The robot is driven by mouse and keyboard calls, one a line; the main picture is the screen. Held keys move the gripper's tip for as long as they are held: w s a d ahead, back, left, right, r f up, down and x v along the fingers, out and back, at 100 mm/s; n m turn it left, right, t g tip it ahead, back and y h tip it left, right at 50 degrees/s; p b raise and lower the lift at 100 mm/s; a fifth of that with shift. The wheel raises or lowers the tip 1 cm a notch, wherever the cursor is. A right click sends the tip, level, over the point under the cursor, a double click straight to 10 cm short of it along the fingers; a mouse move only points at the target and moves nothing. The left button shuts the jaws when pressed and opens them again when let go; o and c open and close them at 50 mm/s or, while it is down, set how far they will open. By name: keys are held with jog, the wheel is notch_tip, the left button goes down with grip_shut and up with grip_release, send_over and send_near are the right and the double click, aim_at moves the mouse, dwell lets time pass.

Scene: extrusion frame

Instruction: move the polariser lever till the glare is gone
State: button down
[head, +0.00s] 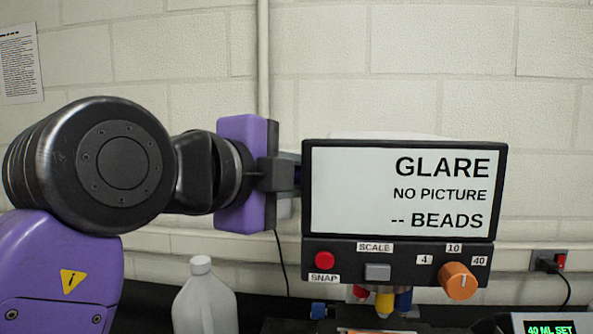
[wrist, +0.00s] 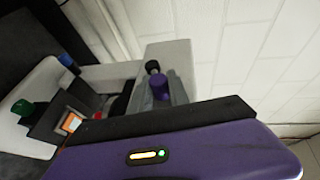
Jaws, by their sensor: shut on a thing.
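The display (head: 400,190) reads "GLARE", "NO PICTURE" and "-- BEADS" in the head view. My gripper (wrist: 157,90) reaches from the left behind the display's left edge, so its fingertips are hidden in the head view. In the wrist view its grey fingers are shut around a small purple knob (wrist: 160,86), which looks like the polariser lever's end. A black knob (wrist: 152,67) shows just beyond it. The lever's shaft and pivot are not clearly visible.
Below the display are a red SNAP button (head: 324,260), a grey SCALE button (head: 377,272) and an orange dial (head: 458,281) pointing near 10. A white jug (head: 204,300) stands at lower left. A pale instrument body (wrist: 105,72) with green and blue caps lies close to my gripper.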

jog(key=shift+w+d+r+g+p, duration=0.1)
jog(key=shift+w+r+g+p, duration=0.2)
jog(key=shift+r+g+p, duration=0.6)
jog(key=shift+w+r+n+g+y+p, duration=0.15)
jog(key=shift+n+g+y+p, duration=0.2)
jog(key=shift+p, duration=0.6)
jog(key=shift+f, duration=0.2)
jog(key=c, duration=1.3)
grip_release()
jog(key=shift+o, duration=0.2)
jog(key=b+v, duration=0.2)
jog(key=v, duration=0.5)
jog(key=shift+s+a+r, duration=0.25)
jog(key=shift+s, duration=0.05)
